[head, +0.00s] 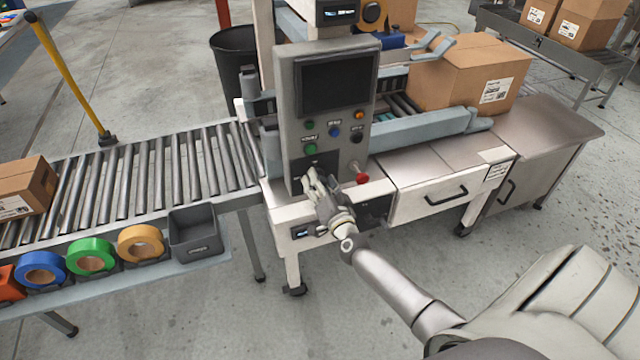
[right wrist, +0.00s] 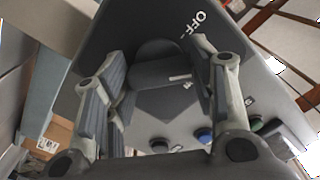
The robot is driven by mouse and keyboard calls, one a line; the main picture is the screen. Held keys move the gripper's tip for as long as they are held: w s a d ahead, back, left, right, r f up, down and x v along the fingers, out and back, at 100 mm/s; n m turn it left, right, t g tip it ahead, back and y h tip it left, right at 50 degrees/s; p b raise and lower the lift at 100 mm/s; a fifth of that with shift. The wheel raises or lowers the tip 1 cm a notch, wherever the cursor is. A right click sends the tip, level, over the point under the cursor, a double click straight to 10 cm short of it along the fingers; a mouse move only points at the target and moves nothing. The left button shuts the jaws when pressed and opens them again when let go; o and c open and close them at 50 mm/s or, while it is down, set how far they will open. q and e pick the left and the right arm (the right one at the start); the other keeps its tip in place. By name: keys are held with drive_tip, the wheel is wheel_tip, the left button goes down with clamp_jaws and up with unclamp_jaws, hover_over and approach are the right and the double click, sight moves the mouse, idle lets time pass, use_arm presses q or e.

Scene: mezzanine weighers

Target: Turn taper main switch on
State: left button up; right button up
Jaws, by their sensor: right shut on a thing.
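The taper's grey control panel (head: 363,88) stands in the middle of the head view, with a dark screen and several buttons. My right gripper (head: 313,178) reaches the panel's lower part and hides most of the main switch there. In the right wrist view, the main switch (right wrist: 160,73) is a dark grey handle on a dark plate, with a white "OFF" label (right wrist: 198,22) near it. My right gripper (right wrist: 158,68) has its fingers on both sides of the handle and is shut on it. My left gripper is not in view.
A red mushroom button (head: 362,178) sticks out just right of my right gripper. A roller conveyor (head: 150,165) with a carton (head: 22,190) runs left. Tape rolls and a grey bin (head: 193,233) sit along its front. A large carton (head: 455,75) lies behind the panel.

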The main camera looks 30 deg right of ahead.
drive_tip(key=shift+m+b, duration=1.2)
drive_tip(key=shift+m, duration=3.9)
drive_tip(key=o, duration=1)
drive_tip(key=v, duration=1.2)
drive_tip(key=shift+f, duration=0.1)
